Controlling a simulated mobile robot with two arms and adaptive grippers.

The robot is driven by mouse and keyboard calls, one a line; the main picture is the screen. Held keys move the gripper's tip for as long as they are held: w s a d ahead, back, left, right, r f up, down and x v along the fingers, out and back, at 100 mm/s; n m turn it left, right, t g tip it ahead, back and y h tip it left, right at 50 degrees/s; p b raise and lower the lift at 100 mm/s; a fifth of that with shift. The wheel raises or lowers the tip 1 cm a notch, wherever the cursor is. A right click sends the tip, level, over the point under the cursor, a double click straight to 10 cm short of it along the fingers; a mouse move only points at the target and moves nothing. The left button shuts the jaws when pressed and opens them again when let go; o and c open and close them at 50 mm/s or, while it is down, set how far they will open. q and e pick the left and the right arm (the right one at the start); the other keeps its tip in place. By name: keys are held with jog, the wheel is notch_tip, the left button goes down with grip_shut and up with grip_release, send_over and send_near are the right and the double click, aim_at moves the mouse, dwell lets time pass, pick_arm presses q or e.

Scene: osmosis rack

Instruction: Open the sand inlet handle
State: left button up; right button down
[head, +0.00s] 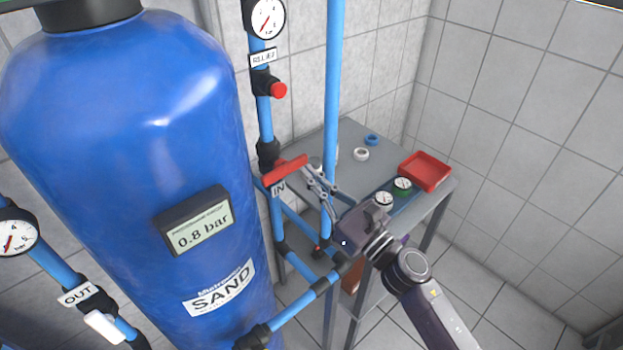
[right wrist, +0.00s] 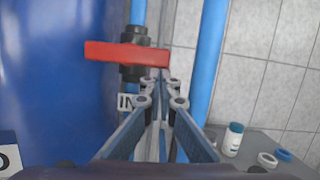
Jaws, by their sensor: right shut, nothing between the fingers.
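The sand inlet handle (head: 285,169) is a red lever on the vertical blue pipe beside the "IN" label (head: 279,187). It also shows in the right wrist view (right wrist: 127,53), lying crosswise to the pipe. My right gripper (head: 308,170) is shut and empty, its fingertips close to the right end of the handle. My left gripper is not in view.
The blue SAND tank (head: 120,110) stands at left, with a 0.8 bar display (head: 203,225). A second vertical blue pipe (head: 333,90) runs close to my right gripper. A grey table (head: 345,135) behind holds a red tray (head: 425,171), gauges and rings. A white OUT handle (head: 104,326) is lower left.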

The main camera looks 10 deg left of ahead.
aim_at(308, 159)
jog(key=shift+r+n, duration=0.1)
jog(key=shift+n, duration=0.2)
jog(key=r+n+g+b, duration=0.1)
jog(key=n, duration=0.1)
jog(key=r+n+b, duration=0.1)
jog(key=n+b, duration=0.1)
jog(key=n, duration=0.1)
jog(key=n+g+y+b, duration=0.1)
jog(key=n+b, duration=0.1)
jog(key=shift+w+d+r+n+g, duration=0.3)
jog(key=shift+w+d+r+n, duration=0.05)
jog(key=shift+r+n, duration=0.05)
jog(key=shift+s+a+r+n+g+h+b, duration=0.25)
jog(key=shift+r+n+g+b, duration=0.4)
jog(key=shift+n+b, duration=0.95)
jog(key=shift+s+a+r+n+g+h+b, duration=0.1)
jog(key=shift+s+a+r+n+g+b, duration=0.5)
jog(key=shift+n, duration=1.75)
jog(key=shift+s+r+n+g+h+b, duration=0.2)
jog(key=shift+r+n+b, duration=0.8)
jog(key=shift+n+b, duration=0.7)
jog(key=shift+w+n+p, duration=0.1)
jog(key=shift+n+p, duration=0.15)
jog(key=shift+p, duration=0.05)
